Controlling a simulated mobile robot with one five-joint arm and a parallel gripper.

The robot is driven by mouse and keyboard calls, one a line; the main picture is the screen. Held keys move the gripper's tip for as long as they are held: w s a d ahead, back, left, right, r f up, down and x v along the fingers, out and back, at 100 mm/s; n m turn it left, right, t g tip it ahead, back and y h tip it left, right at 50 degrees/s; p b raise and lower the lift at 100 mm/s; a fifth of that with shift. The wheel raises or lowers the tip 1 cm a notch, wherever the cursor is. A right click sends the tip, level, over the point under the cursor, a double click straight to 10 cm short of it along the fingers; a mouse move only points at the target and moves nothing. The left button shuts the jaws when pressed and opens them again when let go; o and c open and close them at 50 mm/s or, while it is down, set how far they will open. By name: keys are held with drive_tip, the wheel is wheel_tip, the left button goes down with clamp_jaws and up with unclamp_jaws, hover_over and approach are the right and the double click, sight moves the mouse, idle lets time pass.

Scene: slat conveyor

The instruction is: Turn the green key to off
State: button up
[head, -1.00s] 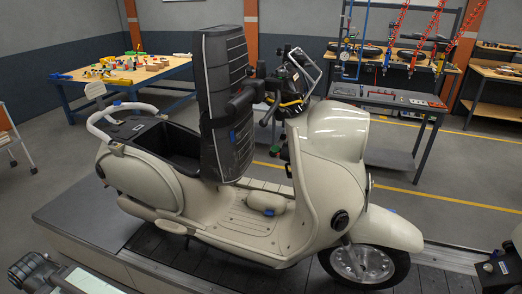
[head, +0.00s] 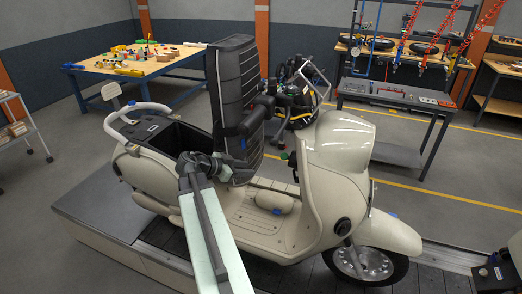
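A cream scooter (head: 350,190) stands on the slat conveyor, its front wheel to the right and its dark seat (head: 238,85) tipped up. A small green spot (head: 291,156) shows on the inner side of the front shield, below the handlebar. It may be the green key; its setting is too small to read. My arm reaches up from the bottom of the head view. Its dark end with my gripper (head: 218,165) overlaps the scooter's body, left of the green spot and apart from it. The fingers cannot be made out.
The raised seat and the handlebar (head: 262,100) stand close to my arm's end. The open footwell (head: 250,215) lies between it and the shield. Tables with parts (head: 130,66) and tools (head: 400,95) stand behind. Another vehicle (head: 497,272) is partly seen at the right edge.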

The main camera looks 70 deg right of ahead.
sight(283, 156)
drive_tip(key=s+d+m, duration=0.1)
drive_tip(key=s+d, duration=0.2)
drive_tip(key=s+d+r+m+g+b, duration=0.1)
drive_tip(key=s+d, duration=0.2)
drive_tip(key=d, duration=0.1)
drive_tip(key=s+d+m+h+b, duration=0.1)
drive_tip(key=s+d, duration=0.2)
drive_tip(key=shift+s+d+r+g, duration=0.15)
drive_tip(key=shift+s+r+g, duration=0.05)
drive_tip(key=shift+s+g, duration=0.15)
clamp_jaws()
drive_tip(key=shift+r+p, duration=0.3)
drive_tip(key=shift+p, duration=0.25)
drive_tip(key=shift+y+p, duration=0.5)
drive_tip(key=shift+p, duration=0.05)
drive_tip(key=shift+d+r+n+t+y+p, duration=0.1)
drive_tip(key=shift+n+t+y+p, duration=0.35)
drive_tip(key=shift+p, duration=0.7)
